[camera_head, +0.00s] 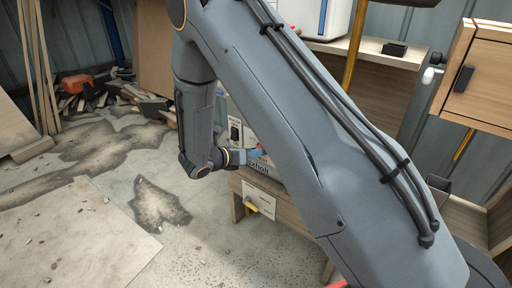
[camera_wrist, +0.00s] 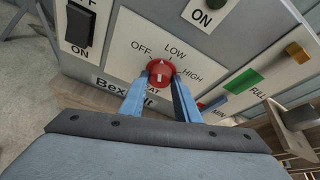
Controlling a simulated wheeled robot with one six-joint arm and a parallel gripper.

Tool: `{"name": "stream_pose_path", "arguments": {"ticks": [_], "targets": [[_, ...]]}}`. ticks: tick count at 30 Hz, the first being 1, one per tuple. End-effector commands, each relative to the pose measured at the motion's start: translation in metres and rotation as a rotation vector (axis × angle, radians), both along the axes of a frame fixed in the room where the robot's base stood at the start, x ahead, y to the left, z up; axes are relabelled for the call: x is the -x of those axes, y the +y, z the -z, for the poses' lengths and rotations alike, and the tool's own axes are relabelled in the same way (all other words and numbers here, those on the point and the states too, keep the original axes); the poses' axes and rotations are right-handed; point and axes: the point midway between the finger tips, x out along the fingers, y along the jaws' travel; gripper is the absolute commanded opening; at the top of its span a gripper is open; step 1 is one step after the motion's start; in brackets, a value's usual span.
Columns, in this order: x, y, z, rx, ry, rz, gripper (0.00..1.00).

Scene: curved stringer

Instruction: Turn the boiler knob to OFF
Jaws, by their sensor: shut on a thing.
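The boiler knob (camera_wrist: 160,72) is a round red dial on the white panel (camera_wrist: 118,60). OFF is printed at its upper left, LOW above it and HIGH at its right. A small pale mark on the knob appears to face up, roughly toward LOW; its exact angle is hard to tell. My gripper (camera_wrist: 160,82) has its two blue fingers on either side of the knob, shut on it. In the head view, my gripper (camera_head: 250,154) reaches the boiler front (camera_head: 235,131), and my arm hides most of the boiler and the knob.
A black switch (camera_wrist: 78,25) marked ON sits left on the panel. A coloured gauge marked FULL and MIN (camera_wrist: 243,80) is at right. The boiler stands on a wooden bench (camera_head: 236,187).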

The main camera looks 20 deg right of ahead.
Motion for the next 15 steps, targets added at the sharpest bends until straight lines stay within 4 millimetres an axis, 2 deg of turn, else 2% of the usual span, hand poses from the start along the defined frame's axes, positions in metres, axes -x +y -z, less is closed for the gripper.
{"name": "stream_pose_path", "arguments": {"ticks": [15], "targets": [[-0.0030, 0.0029, 0.0017, 0.262, 0.361, -0.001, 0.06]]}}
